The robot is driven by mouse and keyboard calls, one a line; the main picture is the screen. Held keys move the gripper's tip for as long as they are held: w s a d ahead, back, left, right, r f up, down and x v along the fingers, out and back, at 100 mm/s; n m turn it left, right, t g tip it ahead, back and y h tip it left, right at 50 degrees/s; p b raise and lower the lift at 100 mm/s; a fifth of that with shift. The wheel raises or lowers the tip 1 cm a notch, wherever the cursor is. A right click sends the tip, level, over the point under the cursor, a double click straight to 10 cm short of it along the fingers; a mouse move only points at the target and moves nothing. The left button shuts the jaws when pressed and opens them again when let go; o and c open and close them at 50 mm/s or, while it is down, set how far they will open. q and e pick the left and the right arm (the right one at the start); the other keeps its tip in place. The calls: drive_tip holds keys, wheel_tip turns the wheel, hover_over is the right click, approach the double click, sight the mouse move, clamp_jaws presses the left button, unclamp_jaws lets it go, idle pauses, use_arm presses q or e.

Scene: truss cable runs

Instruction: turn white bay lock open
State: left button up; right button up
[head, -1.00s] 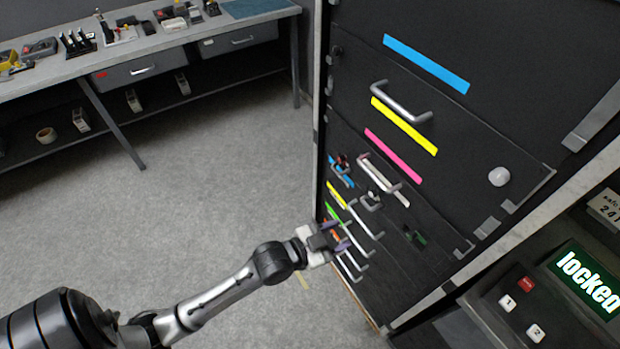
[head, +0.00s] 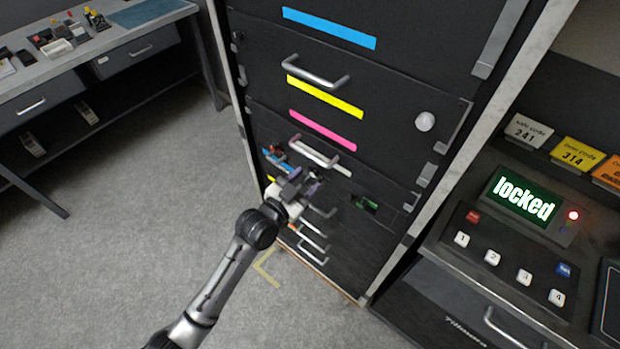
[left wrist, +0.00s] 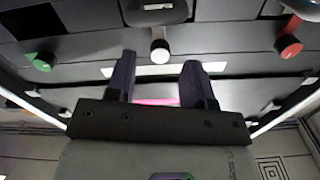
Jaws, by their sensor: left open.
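The white bay lock (left wrist: 159,48) shows in the left wrist view as a pale round knob on a dark panel. It appears just beyond and between my left fingertips, with no contact visible. In the head view my left gripper (head: 312,183) is in front of the cabinet (head: 390,85) and covers the spot between the red and green locks. In the left wrist view both fingers of my left gripper (left wrist: 157,75) are apart with nothing between them. The right gripper is not in view.
A green lock (left wrist: 42,62) and a red lock (left wrist: 289,46) flank the white one. Drawer handles (head: 315,152) stick out above and below the gripper. A console screen (head: 523,197) at right reads "locked". A bench (head: 110,45) stands at back left, with open floor between.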

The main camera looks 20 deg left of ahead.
sight(315, 175)
use_arm(q)
drive_tip(key=shift+x, duration=1.1)
drive_tip(key=shift+c, duration=0.4)
